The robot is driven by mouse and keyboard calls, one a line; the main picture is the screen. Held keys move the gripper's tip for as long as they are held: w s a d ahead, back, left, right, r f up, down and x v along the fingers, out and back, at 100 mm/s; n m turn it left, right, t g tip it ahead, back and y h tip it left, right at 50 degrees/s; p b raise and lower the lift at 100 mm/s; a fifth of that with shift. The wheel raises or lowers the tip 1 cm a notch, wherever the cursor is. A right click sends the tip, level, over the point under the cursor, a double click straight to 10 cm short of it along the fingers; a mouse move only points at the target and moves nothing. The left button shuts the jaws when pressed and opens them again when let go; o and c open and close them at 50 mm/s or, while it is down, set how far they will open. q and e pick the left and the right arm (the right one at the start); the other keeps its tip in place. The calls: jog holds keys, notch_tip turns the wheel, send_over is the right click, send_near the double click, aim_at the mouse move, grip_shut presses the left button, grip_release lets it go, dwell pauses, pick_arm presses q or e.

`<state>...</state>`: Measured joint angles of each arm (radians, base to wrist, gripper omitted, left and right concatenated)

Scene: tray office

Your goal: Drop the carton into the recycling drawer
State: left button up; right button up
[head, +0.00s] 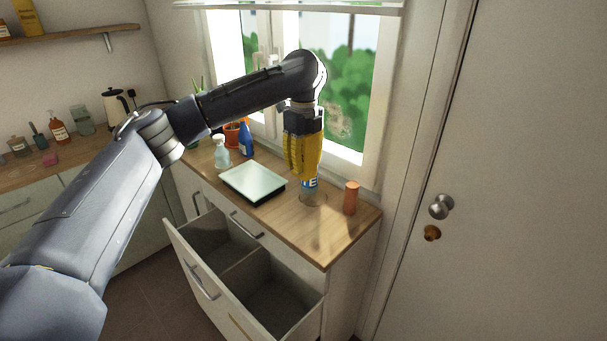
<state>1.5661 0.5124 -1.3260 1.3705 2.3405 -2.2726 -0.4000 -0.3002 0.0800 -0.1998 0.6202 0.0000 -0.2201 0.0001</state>
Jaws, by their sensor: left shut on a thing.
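My left gripper (304,165) has yellow fingers and points down above the right part of the wooden counter. It is shut on the carton (310,184), whose blue and white lower part with letters shows below the fingers. The rest of the carton is hidden by the fingers. The carton is upright, close above the counter; I cannot tell whether it touches it. The recycling drawer (228,268) is pulled open below the counter. A divider splits it into two compartments, and no contents show. My right gripper is not in view.
An orange cylinder (351,197) stands just right of the carton. A flat pale tray-like device (253,181) lies to its left. A white spray bottle (221,153) and a blue bottle (245,139) stand behind. The window (350,85) is close behind the gripper.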

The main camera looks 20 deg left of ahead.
pick_arm(q)
jog(key=shift+r, duration=0.7)
